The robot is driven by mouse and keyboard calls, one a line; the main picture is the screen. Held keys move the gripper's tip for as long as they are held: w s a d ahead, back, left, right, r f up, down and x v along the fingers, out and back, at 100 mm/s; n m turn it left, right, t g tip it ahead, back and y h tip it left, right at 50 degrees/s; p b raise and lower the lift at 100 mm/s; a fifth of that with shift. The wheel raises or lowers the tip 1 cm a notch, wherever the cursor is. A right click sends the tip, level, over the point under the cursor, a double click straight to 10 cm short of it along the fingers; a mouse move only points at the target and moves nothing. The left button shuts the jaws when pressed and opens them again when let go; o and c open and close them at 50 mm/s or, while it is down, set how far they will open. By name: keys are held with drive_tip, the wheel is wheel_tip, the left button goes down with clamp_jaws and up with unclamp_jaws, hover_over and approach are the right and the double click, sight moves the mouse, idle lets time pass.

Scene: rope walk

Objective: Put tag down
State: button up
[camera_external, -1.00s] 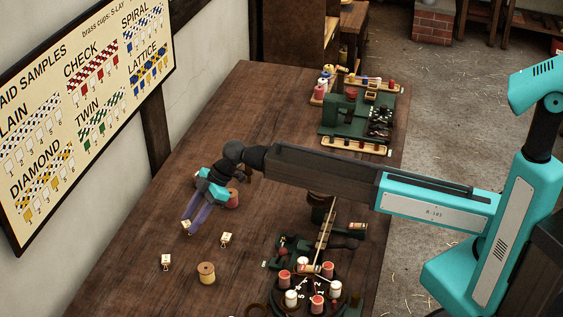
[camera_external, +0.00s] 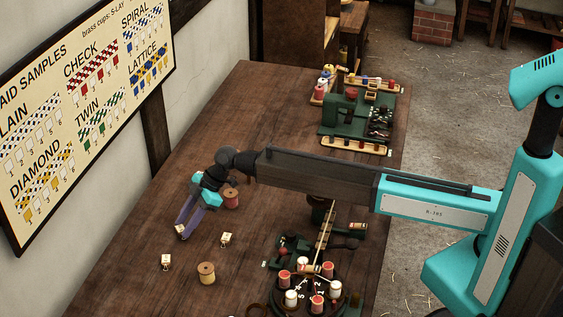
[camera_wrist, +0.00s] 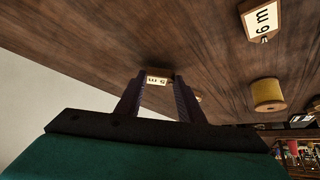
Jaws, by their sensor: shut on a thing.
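My gripper (camera_external: 182,230) points down over the left part of the wooden table and is shut on a small pale tag. The tag (camera_wrist: 158,80) shows between the fingertips in the wrist view, its lettering too small to read surely. In the external view the tag (camera_external: 181,235) is at the fingertips, close to the tabletop. I cannot tell whether it touches. Two other tags lie on the table: one (camera_external: 226,239) to the right of my gripper, one (camera_external: 166,262) nearer the camera.
A tan spool (camera_external: 206,273) stands near the two loose tags; a yellowish spool shows in the wrist view (camera_wrist: 268,95). A red spool (camera_external: 231,199) stands close beside my gripper. A braiding machine (camera_external: 312,285) with bobbins stands to the right. Bare tabletop (camera_external: 120,290) lies at the front left.

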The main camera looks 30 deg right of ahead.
drive_tip(key=shift+f, duration=0.55)
drive_tip(key=shift+f, duration=0.15)
drive_tip(key=o, duration=1)
drive_tip(key=shift+r, duration=0.2)
drive_tip(key=b+v, duration=0.2)
drive_tip(key=v, duration=1)
